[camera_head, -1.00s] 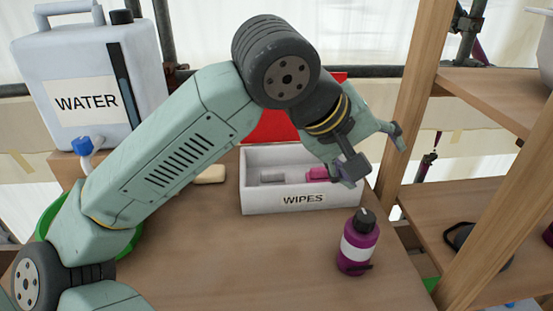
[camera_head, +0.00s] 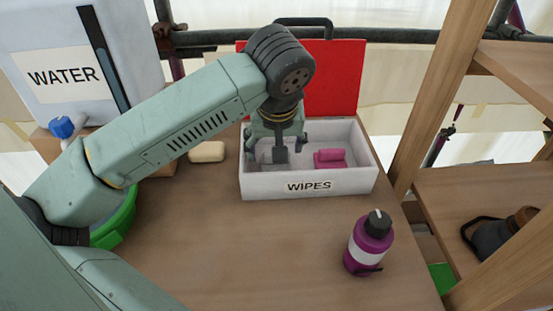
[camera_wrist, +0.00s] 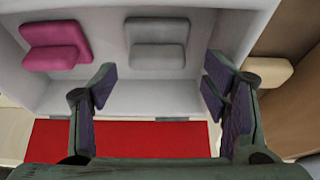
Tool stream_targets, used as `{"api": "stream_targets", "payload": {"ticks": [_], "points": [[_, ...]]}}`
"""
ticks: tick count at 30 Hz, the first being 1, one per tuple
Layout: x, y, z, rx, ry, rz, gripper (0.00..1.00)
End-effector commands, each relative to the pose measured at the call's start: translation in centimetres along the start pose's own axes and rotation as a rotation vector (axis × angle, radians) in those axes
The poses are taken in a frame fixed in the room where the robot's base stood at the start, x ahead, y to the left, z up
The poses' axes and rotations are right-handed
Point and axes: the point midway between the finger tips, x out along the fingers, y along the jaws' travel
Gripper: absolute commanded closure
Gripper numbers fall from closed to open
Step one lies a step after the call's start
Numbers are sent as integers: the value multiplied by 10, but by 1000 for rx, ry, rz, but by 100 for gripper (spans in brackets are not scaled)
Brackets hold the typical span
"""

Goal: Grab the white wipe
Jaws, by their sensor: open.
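The white wipe, a pale grey-white folded pad (camera_wrist: 157,43), lies inside the white WIPES box (camera_head: 308,187). In the wrist view it lies ahead of the fingertips, roughly centred between them. In the head view my gripper mostly hides it. My gripper (camera_head: 280,152) points down over the left part of the box; in the wrist view (camera_wrist: 158,90) its two fingers are spread with nothing between them. A pink folded wipe (camera_head: 330,158) lies in the right part of the box and shows at the left of the wrist view (camera_wrist: 56,45).
A cream block (camera_head: 206,152) lies on the table left of the box. A red panel (camera_head: 335,80) stands behind the box. A purple bottle (camera_head: 368,243) stands front right. A WATER container (camera_head: 65,75), green basin (camera_head: 115,222) and wooden shelf post (camera_head: 437,100) flank the table.

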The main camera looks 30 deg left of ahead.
Motion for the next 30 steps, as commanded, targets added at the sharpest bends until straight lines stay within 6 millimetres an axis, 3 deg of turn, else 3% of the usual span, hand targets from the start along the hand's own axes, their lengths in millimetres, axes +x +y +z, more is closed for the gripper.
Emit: {"api": "stream_targets", "payload": {"ticks": [9, 17, 30], "points": [[39, 3, 5, 1, -2, 3, 32], [42, 3, 5, 1, 0, 2, 32], [42, 3, 5, 1, -1, 2, 61]]}}
